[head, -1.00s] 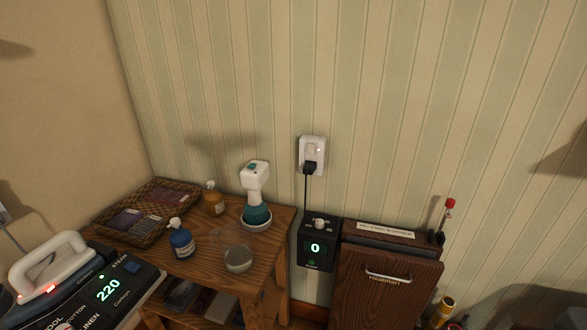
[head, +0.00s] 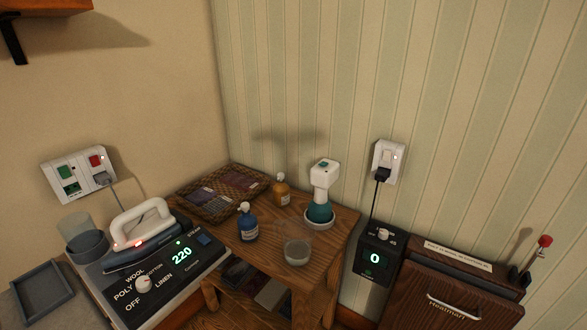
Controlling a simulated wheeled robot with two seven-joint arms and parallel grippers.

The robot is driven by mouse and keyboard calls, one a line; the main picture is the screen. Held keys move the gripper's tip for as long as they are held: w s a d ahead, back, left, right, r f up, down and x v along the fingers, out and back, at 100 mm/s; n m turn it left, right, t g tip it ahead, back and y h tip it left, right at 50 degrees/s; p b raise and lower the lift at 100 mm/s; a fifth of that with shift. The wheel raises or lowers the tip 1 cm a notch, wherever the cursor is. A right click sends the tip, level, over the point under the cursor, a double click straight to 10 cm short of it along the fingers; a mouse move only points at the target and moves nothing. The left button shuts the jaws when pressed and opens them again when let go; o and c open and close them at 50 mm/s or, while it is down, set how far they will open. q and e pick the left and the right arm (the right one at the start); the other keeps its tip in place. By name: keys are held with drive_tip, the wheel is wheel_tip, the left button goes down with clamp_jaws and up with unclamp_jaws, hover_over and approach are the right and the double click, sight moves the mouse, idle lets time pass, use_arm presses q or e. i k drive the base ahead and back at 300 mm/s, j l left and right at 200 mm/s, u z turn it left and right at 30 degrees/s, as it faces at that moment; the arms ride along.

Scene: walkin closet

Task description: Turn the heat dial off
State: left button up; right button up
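The heat dial (head: 143,284) is a round white knob on the dark control panel (head: 190,275) of the ironing unit at lower left. Labels OFF, POLY, WOOL, COTTON and LINEN ring it. I cannot tell which label it points to. A white-handled iron (head: 142,228) with a red light rests at the back of the panel. Neither of my grippers is in view.
A wooden side table (head: 330,235) holds bottles, a small bowl (head: 297,252), a steamer (head: 321,200) and a woven tray (head: 225,177). A black unit (head: 374,282) reading 0 has its own white knob. A wall socket with switches (head: 78,173) is above the iron. A grey tray (head: 42,293) is at far left.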

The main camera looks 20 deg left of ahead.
sight(143, 284)
drive_tip(key=k+j+u, duration=0.1)
drive_tip(key=u, duration=1.3)
